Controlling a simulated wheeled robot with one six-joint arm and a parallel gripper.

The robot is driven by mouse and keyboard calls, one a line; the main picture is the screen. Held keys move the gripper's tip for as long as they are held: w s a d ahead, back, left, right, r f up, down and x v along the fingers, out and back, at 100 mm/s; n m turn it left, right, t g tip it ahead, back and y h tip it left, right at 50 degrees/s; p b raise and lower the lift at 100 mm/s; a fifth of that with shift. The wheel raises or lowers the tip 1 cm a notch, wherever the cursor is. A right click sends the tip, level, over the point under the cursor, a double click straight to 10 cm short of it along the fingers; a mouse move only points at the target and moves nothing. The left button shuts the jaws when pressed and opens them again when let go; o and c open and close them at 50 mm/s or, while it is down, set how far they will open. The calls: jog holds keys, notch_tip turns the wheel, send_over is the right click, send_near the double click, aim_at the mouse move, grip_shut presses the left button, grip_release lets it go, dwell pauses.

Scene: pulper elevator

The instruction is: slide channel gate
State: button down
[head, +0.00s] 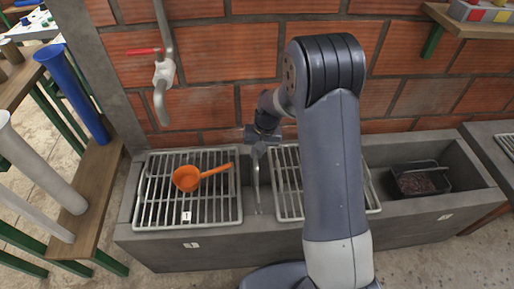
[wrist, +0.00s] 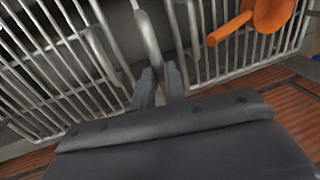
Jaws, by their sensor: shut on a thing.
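The channel gate (head: 257,185) shows as a thin grey metal upright in the gap between two wire racks on the concrete trough. My gripper (head: 261,143) is at its upper end, in front of the brick wall. In the wrist view my gripper's fingers (wrist: 159,88) are shut around the gate's grey metal bar (wrist: 148,35), which runs up between the racks. The gate's lower part sits down in the dark gap, and I cannot tell how deep it reaches. My arm hides part of the right rack.
An orange ladle (head: 188,178) lies on the left rack (head: 152,218). A tap with a red lever (head: 143,52) hangs above it. A dark basket (head: 420,181) stands in the trough (head: 463,172) at right. Blue and white pipes lean at left.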

notch_tip(320, 180, down, 10)
jog(key=b, duration=0.5)
jog(key=c, duration=1.7)
grip_release()
jog(key=shift+c, duration=0.2)
jog(key=shift+o, duration=1.4)
jog(key=shift+r, duration=0.15)
notch_tip(320, 180, up, 10)
jog(key=d+p, duration=0.2)
jog(key=shift+r, duration=0.2)
